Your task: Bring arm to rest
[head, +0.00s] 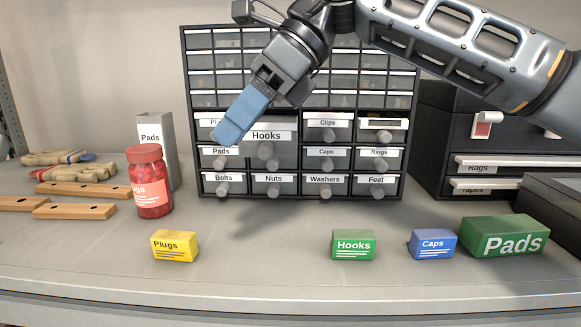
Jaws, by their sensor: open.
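My arm reaches in from the upper right, in front of the drawer cabinet (411,150). My gripper (229,132) has blue fingers pointing down and to the left, seen side-on so that the gap between them is hidden. It holds nothing that I can see. The fingers overlap the Hooks drawer (284,152) in the picture and partly cover the Plugs label. The Hooks drawer looks larger than its neighbours and seems to stand out from the cabinet. The drawer at the upper right of the labelled rows (381,125) looks different from the others, with a bright strip along its top.
Yellow Plugs box (174,247), green Hooks box (353,245), blue Caps box (432,244) and large green Pads box (505,238) stand along the worktop front. A red jar (150,185) and grey Pads box (160,150) stand left, near wooden bars (75,211) and gloves (55,158). Dark drawers (470,140) stand right.

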